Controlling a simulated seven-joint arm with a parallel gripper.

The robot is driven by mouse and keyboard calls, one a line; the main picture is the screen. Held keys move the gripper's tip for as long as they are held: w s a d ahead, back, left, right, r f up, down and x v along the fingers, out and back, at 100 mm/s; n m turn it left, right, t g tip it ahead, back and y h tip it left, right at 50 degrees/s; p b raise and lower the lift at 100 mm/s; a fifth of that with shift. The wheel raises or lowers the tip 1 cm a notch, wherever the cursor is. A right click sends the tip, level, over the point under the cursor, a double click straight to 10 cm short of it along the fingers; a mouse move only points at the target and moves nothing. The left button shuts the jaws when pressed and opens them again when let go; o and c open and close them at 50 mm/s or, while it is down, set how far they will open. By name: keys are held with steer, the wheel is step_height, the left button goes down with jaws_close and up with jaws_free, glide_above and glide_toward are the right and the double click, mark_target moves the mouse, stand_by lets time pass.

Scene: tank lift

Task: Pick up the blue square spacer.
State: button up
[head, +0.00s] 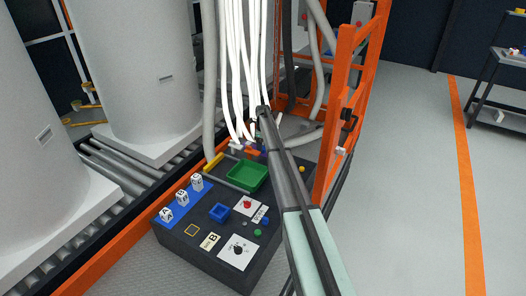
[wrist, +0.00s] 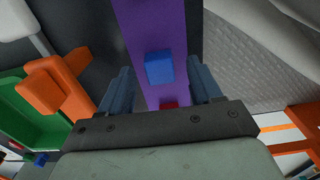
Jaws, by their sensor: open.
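In the wrist view a small blue square block (wrist: 159,68), which looks like the blue square spacer, lies on a purple strip (wrist: 146,22). My gripper (wrist: 161,80) is open, with one finger on each side of the strip. The block shows between the fingertips, and I see no finger touching it. A red piece (wrist: 168,104) is on the strip nearer the palm, partly hidden by the gripper. In the head view my gripper (head: 257,138) is at the far side of the dark bench, under the white hoses, and the block is hidden there.
An orange piece (wrist: 60,85) stands close left of my gripper, beside a green tray (wrist: 12,95). On the bench (head: 185,248) are a blue square holder (head: 219,212), lettered white blocks (head: 182,197) and switch panels. White hoses (head: 243,70) hang near my gripper. An orange frame (head: 335,130) stands right.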

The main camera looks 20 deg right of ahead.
steer(key=shift+f, duration=0.5)
steer(key=shift+c, duration=0.3)
steer(key=c, duration=1.1)
